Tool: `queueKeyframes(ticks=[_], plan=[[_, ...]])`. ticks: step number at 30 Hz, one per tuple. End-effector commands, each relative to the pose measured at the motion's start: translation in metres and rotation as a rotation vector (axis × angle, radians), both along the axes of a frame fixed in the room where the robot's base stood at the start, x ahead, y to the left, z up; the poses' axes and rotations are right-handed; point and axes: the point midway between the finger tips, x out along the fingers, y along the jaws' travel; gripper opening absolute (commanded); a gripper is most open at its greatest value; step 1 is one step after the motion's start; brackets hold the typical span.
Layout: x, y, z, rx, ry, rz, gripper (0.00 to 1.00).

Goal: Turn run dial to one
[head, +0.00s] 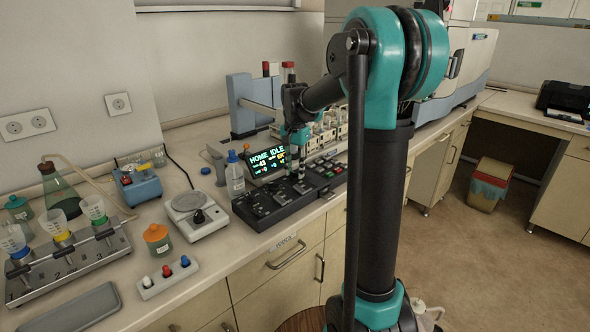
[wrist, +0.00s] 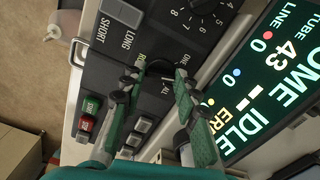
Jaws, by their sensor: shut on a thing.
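The black control panel (head: 262,207) stands on the bench below a lit screen (head: 267,160) reading "HOME IDLE". My gripper (head: 298,165) reaches down over the panel. In the wrist view my gripper (wrist: 158,72) has its two green-and-black fingers around a small dark dial (wrist: 156,68), shut on it. An "ALL" label shows just beside the dial, and a green label sits partly behind the left finger. The fingers hide most of the dial, so I cannot tell which mark its pointer is at.
Beside the dial are a SHORT/LONG switch (wrist: 122,12) and a larger numbered dial (wrist: 203,5). A red button (wrist: 85,124) and several pale keys lie near. A wash bottle (head: 235,180) stands left of the panel. The sample rack (head: 325,130) is behind.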

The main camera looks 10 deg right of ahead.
Motion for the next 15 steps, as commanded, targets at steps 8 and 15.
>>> queueKeyframes(ticks=[8, 15], plan=[[0.0002, -0.0001, 0.0003, 0.0, 0.0, 0.247, 0.02], [0.0002, -0.0002, 0.0003, 0.0, 0.0, 0.43, 0.02]])
